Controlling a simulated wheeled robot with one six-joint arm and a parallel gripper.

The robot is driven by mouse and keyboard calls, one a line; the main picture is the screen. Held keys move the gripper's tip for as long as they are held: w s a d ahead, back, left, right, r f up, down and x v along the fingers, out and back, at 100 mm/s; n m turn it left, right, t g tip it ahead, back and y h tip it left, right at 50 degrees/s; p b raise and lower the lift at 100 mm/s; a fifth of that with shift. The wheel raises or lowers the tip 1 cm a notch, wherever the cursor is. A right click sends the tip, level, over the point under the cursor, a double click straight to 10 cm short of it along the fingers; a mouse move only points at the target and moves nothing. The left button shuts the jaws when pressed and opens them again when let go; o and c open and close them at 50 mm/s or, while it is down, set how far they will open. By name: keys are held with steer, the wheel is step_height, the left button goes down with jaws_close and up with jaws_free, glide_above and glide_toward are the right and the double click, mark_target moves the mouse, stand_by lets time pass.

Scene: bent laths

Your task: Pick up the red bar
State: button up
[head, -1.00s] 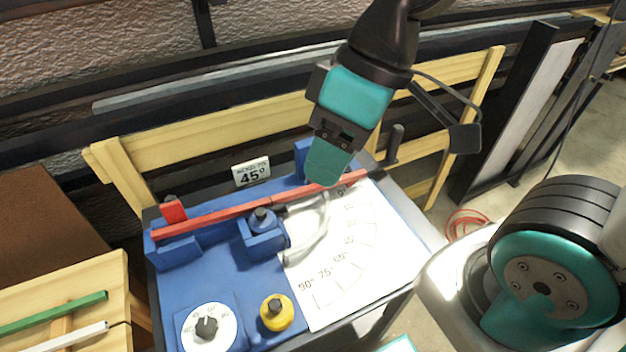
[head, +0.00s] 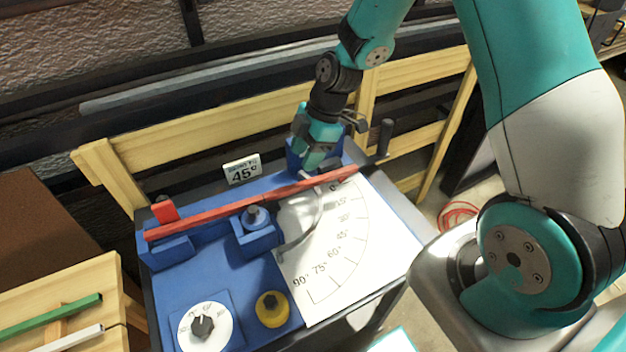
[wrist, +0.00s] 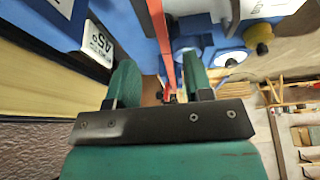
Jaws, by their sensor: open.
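The red bar (head: 205,217) is long and straight and lies across the blue bending jig (head: 205,275), from a clamp block at the left past the middle post to the right end. My gripper (head: 309,167) is open at the right part of the bar, close to it. In the wrist view my gripper (wrist: 160,84) has one green finger on each side of the bar (wrist: 166,50), which runs between them. I cannot tell whether either finger touches it. The finger tips partly hide the bar's far side in the head view.
A white angle chart (head: 375,235) lies under the bar's right part, beside a curved metal arm. A wooden rack (head: 85,275) holds green and white bars.

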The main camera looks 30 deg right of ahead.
mark_target(292, 187)
steer(key=p+x, duration=0.1)
steer(key=x, duration=0.9)
steer(key=shift+p, duration=0.3)
jaws_close()
